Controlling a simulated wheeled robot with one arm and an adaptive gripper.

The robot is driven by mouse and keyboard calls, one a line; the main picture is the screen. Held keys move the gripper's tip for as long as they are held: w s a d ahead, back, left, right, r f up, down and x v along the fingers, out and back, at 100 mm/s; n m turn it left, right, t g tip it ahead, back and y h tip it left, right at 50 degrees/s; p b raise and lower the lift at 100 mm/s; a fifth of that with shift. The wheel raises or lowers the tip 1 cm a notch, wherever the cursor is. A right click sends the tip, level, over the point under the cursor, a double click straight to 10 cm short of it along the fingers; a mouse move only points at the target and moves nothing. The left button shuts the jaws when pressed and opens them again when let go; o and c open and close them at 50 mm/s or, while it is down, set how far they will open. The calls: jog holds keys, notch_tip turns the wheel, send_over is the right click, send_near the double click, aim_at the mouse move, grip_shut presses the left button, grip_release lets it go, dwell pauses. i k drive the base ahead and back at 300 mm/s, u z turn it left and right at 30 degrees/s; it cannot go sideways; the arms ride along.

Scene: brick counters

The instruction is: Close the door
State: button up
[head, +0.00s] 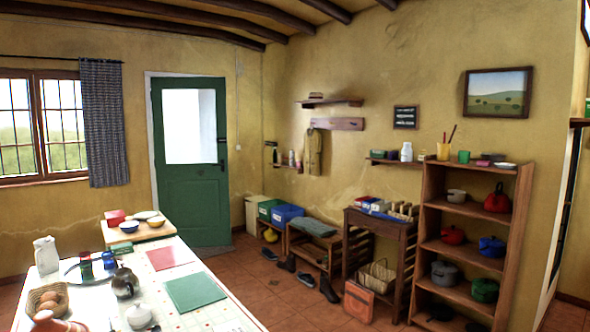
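The green door (190,205) with a bright glass pane (189,126) stands in the far wall, left of the room's corner. Its dark handle (221,165) is on the right side. White frame (150,130) shows along the left and top; the door's right edge covers the frame on that side. The door looks slightly ajar into the room, but the size of any gap cannot be told from here. My gripper is not in view.
A white-topped counter (212,313) with dishes and mats fills the lower left. Boxes (287,214), a bench (312,238), shoes (269,254) and a shelf unit (462,208) line the right wall. Tiled floor (240,268) is open between the counter and the bench, leading to the door.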

aim_at(194, 197)
jog(key=z, duration=0.3)
jog(key=i, duration=4.15)
jog(key=u, duration=1.8)
jog(key=i, duration=1.8)
jog(key=z, duration=0.85)
